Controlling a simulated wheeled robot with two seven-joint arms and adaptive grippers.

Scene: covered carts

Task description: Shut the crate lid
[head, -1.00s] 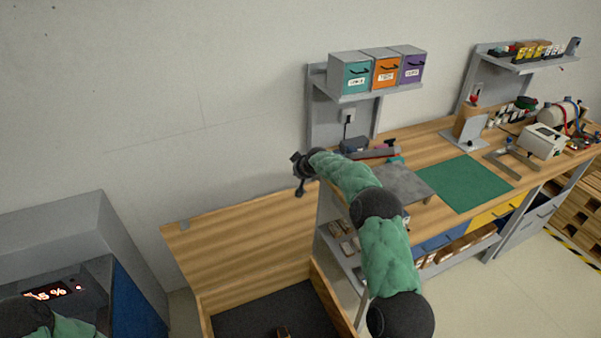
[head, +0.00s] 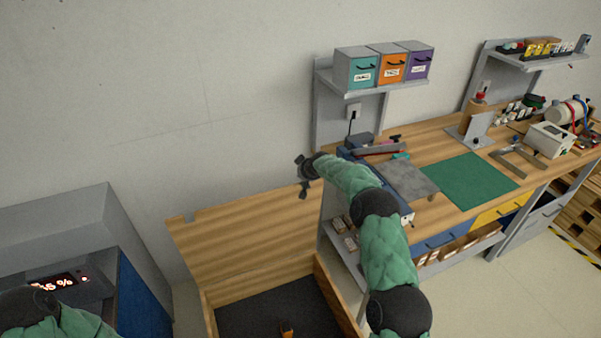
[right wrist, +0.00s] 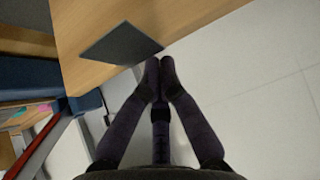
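The wooden crate (head: 336,290) stands at the bottom middle of the head view, its dark inside showing. Its wooden lid (head: 245,240) stands open, raised at the back. My right gripper (head: 304,176) is at the lid's upper right corner. I cannot tell whether it touches the lid. In the right wrist view its fingertips (right wrist: 160,66) are together with nothing seen between them. They point at the edge of a wooden panel (right wrist: 190,20) with a dark square plate (right wrist: 121,44), probably the lid. My left arm shows at the lower left; its gripper is out of view.
A small orange-brown thing (head: 287,328) lies in the crate. The workbench (head: 440,140) with a green mat (head: 470,180) stands right of the crate, close to my right arm. A grey and blue cabinet (head: 140,300) stands at the left. Bare wall lies behind the lid.

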